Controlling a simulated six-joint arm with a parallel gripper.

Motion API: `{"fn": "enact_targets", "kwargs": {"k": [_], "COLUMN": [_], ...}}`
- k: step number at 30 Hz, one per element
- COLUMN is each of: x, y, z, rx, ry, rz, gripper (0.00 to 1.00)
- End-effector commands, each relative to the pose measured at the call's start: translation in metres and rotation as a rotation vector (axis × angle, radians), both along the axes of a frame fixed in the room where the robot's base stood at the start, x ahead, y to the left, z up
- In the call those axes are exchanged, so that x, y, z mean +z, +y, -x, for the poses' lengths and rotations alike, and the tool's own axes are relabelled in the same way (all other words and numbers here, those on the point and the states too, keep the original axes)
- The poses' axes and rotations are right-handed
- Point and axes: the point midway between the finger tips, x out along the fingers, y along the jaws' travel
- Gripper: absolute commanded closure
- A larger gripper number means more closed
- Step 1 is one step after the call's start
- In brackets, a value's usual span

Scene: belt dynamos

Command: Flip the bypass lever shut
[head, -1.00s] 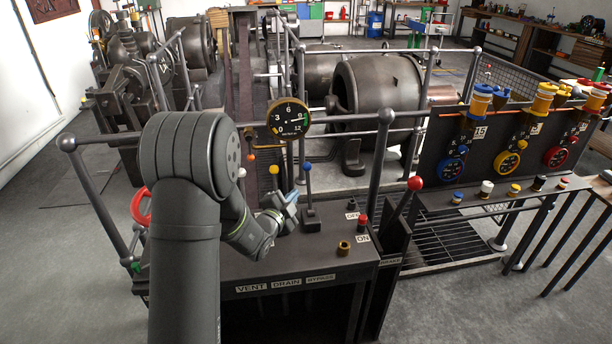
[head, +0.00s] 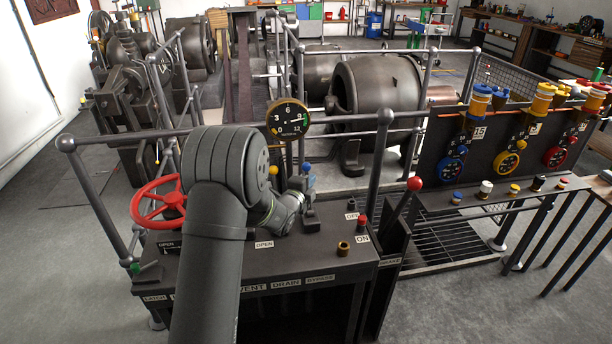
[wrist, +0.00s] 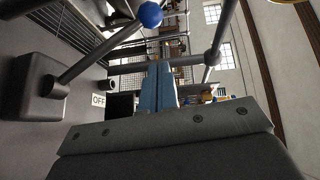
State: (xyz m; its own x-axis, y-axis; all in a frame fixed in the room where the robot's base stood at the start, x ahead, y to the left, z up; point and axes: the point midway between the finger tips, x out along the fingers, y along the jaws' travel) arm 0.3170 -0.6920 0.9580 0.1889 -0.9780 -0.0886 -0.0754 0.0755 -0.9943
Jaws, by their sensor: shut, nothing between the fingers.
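The bypass lever has a blue ball knob (head: 306,168) on a rod over a dark base (head: 311,223), behind the BYPASS label (head: 320,278). In the head view my gripper (head: 309,181) is right by the knob and hides most of the rod. In the wrist view the lever (wrist: 95,55) leans from its base (wrist: 42,88) at left up to the blue knob (wrist: 150,14). My gripper's blue fingers (wrist: 161,68) are pressed together and empty, beside the lever. A gap shows between fingers and rod; whether the knob is touched I cannot tell.
The yellow-knobbed lever (head: 273,170) shows just left of my wrist. A red handwheel (head: 160,202) is at the panel's left. An ON/OFF switch with a red knob (head: 362,222) and a brass fitting (head: 343,248) are to the right. A pressure gauge (head: 289,119) and railing stand behind.

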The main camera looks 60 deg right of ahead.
Motion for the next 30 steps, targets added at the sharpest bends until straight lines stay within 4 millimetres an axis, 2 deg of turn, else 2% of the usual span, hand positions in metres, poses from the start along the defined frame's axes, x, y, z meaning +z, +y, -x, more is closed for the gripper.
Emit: {"fn": "enact_targets", "kwargs": {"k": [1,3,9,23,30], "x": [-0.001,-0.003,-0.004,-0.005,-0.009], "y": [-0.009,-0.013,-0.024,-0.027,-0.039], "z": [-0.003,-0.014,-0.030,-0.034,-0.046], "rx": [0.000,0.001,0.000,-0.001,0.000], "ry": [0.000,-0.001,0.000,0.000,0.000], "rz": [0.001,0.001,0.000,0.000,0.001], "gripper": [1.00,1.00,1.00,1.00,1.00]}}
